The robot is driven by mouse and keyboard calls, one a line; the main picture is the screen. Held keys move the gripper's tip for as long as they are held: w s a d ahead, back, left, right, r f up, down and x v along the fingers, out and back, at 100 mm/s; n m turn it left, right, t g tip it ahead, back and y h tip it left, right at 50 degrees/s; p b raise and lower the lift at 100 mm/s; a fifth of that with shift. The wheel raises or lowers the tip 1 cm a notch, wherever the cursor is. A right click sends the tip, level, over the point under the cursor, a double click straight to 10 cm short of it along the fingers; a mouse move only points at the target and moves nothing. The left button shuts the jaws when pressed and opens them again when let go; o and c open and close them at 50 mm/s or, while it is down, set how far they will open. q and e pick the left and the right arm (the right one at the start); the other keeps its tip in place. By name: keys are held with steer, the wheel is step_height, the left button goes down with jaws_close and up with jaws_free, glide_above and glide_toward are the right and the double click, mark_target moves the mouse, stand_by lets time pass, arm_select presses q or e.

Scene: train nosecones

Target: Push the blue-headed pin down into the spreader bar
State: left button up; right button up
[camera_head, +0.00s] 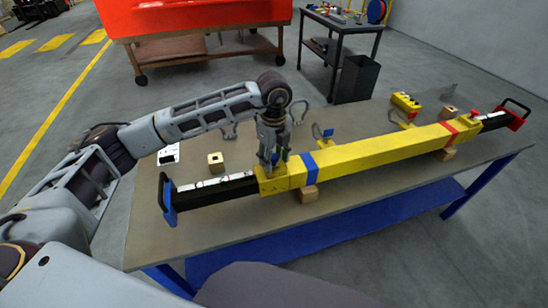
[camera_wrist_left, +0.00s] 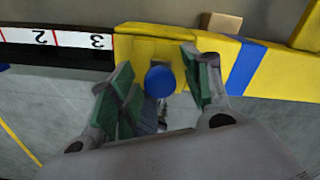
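The yellow spreader bar (camera_head: 360,157) lies across the table on wooden blocks, with a black end section carrying a numbered scale at the left. It also shows across the top of the left wrist view (camera_wrist_left: 265,68). The blue-headed pin (camera_wrist_left: 160,81) shows its round head at the bar's yellow end collar, just right of the "3" mark. My left gripper (camera_head: 273,160) points down over that collar. In the left wrist view its green-padded fingers (camera_wrist_left: 160,88) stand apart on either side of the blue head, with gaps visible. How deep the pin sits cannot be told. My right gripper is not in view.
A red-headed part (camera_head: 474,113) sits at the bar's far end. A cart and a dark bin (camera_head: 357,79) stand behind.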

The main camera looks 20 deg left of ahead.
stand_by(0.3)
arm_select(q)
step_height(320, 180, up, 12)
stand_by(0.8)
stand_by(0.9)
